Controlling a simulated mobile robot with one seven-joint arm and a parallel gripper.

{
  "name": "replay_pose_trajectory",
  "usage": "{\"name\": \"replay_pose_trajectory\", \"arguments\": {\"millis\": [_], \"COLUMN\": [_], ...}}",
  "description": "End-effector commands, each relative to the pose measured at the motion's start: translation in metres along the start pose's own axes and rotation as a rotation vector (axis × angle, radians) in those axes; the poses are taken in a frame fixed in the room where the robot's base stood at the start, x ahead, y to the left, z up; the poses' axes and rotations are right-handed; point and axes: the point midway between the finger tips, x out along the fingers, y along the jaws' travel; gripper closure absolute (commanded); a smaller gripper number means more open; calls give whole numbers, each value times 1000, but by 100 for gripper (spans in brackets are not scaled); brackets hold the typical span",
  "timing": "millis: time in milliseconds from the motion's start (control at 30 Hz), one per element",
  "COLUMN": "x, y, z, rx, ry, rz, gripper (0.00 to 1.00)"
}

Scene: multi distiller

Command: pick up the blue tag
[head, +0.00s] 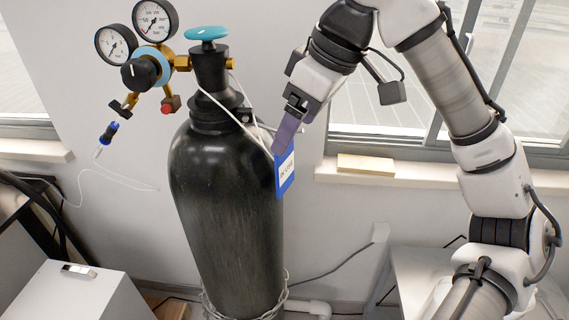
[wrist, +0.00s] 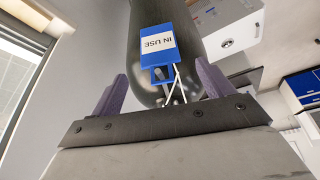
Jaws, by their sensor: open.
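The blue tag (head: 284,176) with a white label hangs by a white cord on the right side of the black gas cylinder (head: 225,200). In the wrist view the tag (wrist: 168,62) shows upright with the words "IN USE" upside down or tilted, against the dark cylinder. My gripper (head: 284,142) is just above the tag in the head view, its purple fingers pointing down toward it. Nothing is held.
The regulator (head: 146,68) with two gauges and the teal valve knob (head: 207,33) top the cylinder. A chain (head: 245,306) circles its base. A window sill (head: 420,173) runs behind on the right. A white box (head: 65,292) stands at lower left.

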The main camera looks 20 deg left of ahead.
Motion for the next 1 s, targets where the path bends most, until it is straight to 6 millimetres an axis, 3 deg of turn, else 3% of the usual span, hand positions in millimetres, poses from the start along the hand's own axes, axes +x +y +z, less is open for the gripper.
{"name": "replay_pose_trajectory", "arguments": {"millis": [400, 667, 1000], "x": [48, 53, 53], "y": [0, 0, 0], "z": [-4, -4, -4], "rx": [2, 3, 3], "ry": [0, 1, 1], "rz": [1, 1, 1], "gripper": [20, 20, 62]}}
